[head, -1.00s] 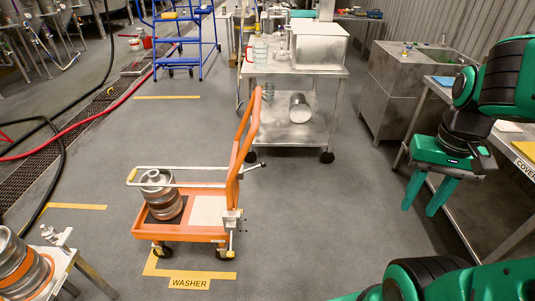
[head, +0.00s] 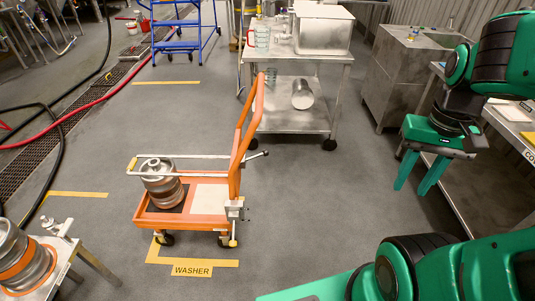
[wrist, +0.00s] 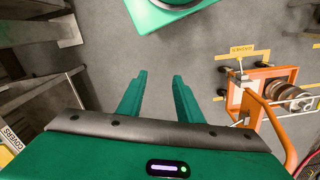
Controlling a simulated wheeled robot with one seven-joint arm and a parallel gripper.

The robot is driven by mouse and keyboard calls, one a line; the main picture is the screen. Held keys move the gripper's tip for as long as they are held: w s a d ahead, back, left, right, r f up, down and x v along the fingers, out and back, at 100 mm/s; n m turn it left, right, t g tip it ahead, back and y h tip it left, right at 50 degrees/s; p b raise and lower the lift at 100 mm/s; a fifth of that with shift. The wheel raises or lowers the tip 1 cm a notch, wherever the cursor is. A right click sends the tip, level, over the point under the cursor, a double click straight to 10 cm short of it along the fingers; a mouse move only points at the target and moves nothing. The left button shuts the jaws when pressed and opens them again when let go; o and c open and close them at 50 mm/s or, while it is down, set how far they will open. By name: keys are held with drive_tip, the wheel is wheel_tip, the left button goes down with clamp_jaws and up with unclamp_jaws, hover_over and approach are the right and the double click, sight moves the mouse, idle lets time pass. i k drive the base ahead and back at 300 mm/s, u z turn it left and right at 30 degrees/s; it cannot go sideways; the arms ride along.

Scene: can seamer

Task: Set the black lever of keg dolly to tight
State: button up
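The orange keg dolly (head: 208,222) stands on the floor left of centre in the head view, with a steel keg (head: 162,184) on its deck. Its tall orange handle frame (head: 243,140) rises on the right side. A bar with a black lever end (head: 258,155) sticks out to the right, past the handle. The dolly also shows at the right of the wrist view (wrist: 262,98). My gripper (head: 424,186) hangs at the right of the head view, well apart from the dolly. In the wrist view its two green fingers (wrist: 157,80) are spread with nothing between them.
A steel cart (head: 290,118) with a box and jugs stands behind the dolly. A sink cabinet (head: 405,80) and workbench (head: 500,200) line the right side. Another keg (head: 20,258) is on a stand at lower left. Floor between dolly and bench is clear.

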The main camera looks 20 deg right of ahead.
sight(265, 152)
drive_tip(key=z, duration=0.3)
drive_tip(key=i, duration=1.05)
drive_tip(key=u, duration=0.4)
